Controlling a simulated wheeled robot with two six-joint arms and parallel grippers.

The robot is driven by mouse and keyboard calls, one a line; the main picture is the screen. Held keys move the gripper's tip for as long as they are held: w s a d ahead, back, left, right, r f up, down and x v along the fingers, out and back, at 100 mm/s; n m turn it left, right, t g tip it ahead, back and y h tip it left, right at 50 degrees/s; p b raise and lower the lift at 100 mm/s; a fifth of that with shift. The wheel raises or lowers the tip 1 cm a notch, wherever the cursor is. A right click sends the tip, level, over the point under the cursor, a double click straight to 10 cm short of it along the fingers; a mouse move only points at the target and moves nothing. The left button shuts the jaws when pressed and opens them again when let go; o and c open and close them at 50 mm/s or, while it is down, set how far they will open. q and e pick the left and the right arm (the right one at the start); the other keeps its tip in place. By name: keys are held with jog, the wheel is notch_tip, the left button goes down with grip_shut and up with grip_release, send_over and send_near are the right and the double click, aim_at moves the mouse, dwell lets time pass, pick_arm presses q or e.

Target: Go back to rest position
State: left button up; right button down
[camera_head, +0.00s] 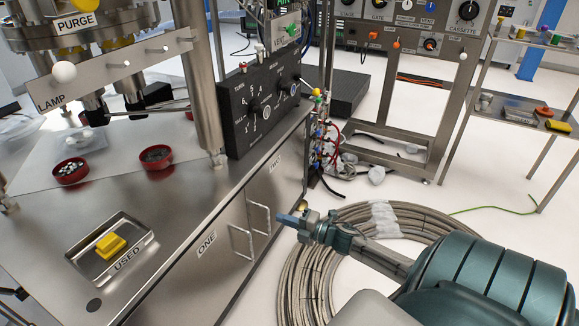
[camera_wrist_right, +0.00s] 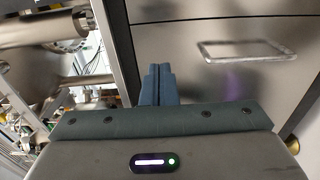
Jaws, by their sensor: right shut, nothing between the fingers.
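My right gripper (camera_head: 290,219) reaches in from the lower right in the head view, in front of the steel cabinet (camera_head: 222,268). Its blue fingers are shut and hold nothing. They also show pressed together in the right wrist view (camera_wrist_right: 158,84), with a cabinet front and a metal handle (camera_wrist_right: 248,50) beyond them. I cannot tell how far the fingertips are from the cabinet. My left gripper is not in view.
A tray labelled USED (camera_head: 146,244) holds a yellow object (camera_head: 111,245) on the cabinet top. Two red bowls (camera_head: 70,171) (camera_head: 156,157) stand behind it. A hose coil (camera_head: 345,222) lies on the floor below my right arm. A steel shelf (camera_head: 513,112) stands at the right.

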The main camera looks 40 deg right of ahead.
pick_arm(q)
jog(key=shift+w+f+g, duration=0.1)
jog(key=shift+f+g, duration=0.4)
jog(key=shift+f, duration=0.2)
pick_arm(e)
jog(key=shift+s+d, duration=0.25)
jog(key=shift+s, duration=0.4)
